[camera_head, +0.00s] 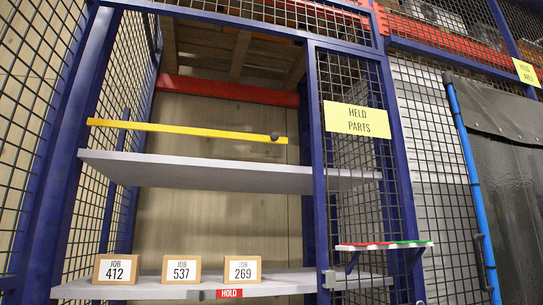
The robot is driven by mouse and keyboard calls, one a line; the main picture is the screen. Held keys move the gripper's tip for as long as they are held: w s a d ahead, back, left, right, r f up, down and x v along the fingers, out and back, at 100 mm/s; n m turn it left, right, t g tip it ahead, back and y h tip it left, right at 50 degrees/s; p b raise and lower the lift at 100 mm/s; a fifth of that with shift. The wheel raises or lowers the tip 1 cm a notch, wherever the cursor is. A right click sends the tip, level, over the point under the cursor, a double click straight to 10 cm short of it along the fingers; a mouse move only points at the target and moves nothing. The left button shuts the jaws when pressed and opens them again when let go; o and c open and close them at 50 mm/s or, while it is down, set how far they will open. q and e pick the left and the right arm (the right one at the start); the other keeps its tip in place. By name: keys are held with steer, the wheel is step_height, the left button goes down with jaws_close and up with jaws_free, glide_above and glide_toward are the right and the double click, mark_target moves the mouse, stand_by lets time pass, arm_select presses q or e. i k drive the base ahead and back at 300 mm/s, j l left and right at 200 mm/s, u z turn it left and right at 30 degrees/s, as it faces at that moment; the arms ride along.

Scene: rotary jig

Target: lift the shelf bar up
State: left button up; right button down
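The yellow shelf bar (190,130) runs across the opening of the blue-framed cage, above the front of the upper grey shelf (210,172). It lies nearly level, with its right end slightly lower in the picture. A dark round knob (274,136) is near its right end. That end stops short of the blue post (318,160); I cannot tell whether it rests in a catch. Neither of my grippers is in view.
The upper shelf is bare. Boxes labelled 412 (116,269), 537 (181,269) and 269 (242,269) stand on the lower shelf (285,281), which bears a red HOLD label (229,294). A small red-and-green ledge (385,246) juts out at right, below the HELD PARTS sign (356,119).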

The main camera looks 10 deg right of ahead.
mark_target(274, 138)
steer(key=i+j+u, duration=0.1)
steer(key=i, duration=0.85)
steer(key=i+j, duration=0.2)
steer(key=i, duration=0.75)
steer(key=j+u, duration=0.05)
